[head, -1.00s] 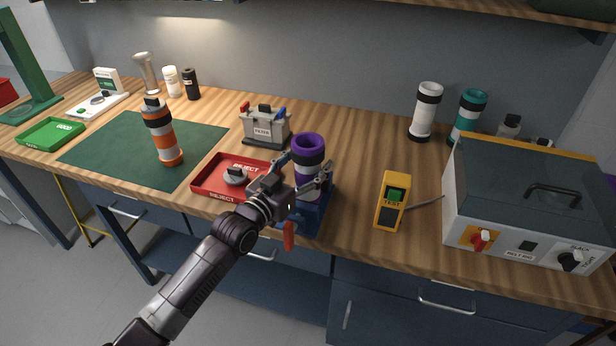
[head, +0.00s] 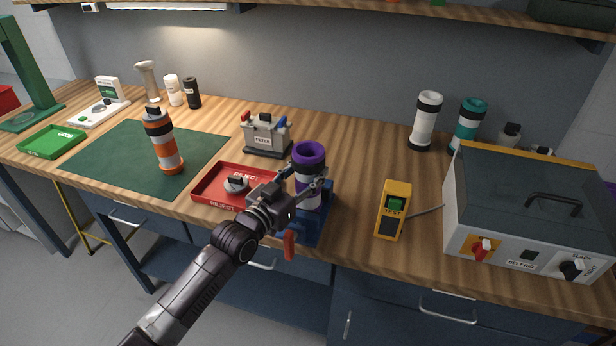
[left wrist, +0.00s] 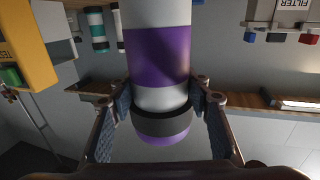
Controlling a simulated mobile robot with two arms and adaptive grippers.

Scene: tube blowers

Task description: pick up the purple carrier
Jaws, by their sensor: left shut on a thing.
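The purple carrier (head: 309,158) is an upright tube with a purple top, dark bands and white sections. It stands at a blue stand (head: 322,226) at the front of the bench; whether its base is inside the stand is hidden. My left gripper (head: 304,186) reaches in from the left and is shut on the carrier's side. In the left wrist view the carrier (left wrist: 158,55) fills the middle, with my left gripper's fingers (left wrist: 160,98) on both sides of it. My right gripper is not in view.
A red reject tray (head: 208,196) lies left of the carrier, a filter box (head: 266,138) behind it. A yellow tester (head: 394,212) and a grey machine (head: 530,205) stand to the right. An orange carrier (head: 162,146) stands on the green mat (head: 108,146).

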